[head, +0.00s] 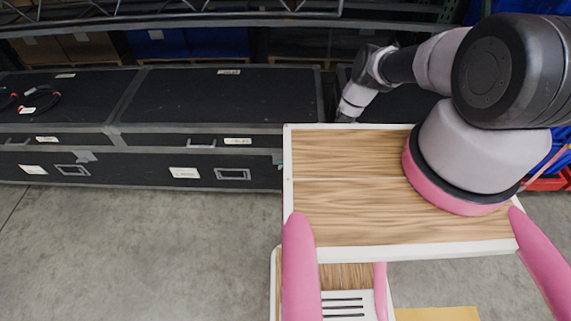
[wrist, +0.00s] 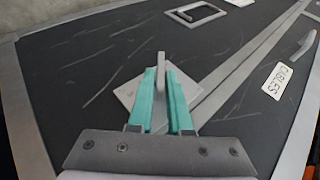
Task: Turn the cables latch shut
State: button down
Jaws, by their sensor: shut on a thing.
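In the wrist view a latch has a pale diamond-shaped plate (wrist: 127,94) on a dark case face, with a grey lever (wrist: 160,64) standing out from it. My gripper (wrist: 161,80) has its teal fingers on both sides of the lever and is shut on it. The lever points up in the picture, roughly along the fingers. The part of the latch between and below the fingers is hidden. In the head view my gripper is hidden behind my wooden top, and I cannot make out this latch there.
Black cases (head: 215,98) with grey edges stand in a row at the back. Another latch (head: 86,156) is on the left case. The wrist view shows a recessed handle (wrist: 197,15) and a white label (wrist: 277,80), its print hard to read. Grey floor (head: 130,250) is clear at left.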

dwell(0.3)
jog(key=c, duration=1)
grip_release()
jog(key=shift+o, duration=0.2)
jog(key=v, duration=1.1)
jog(key=shift+f, duration=0.2)
jog(key=shift+d, duration=0.1)
jog(key=shift+c, duration=0.3)
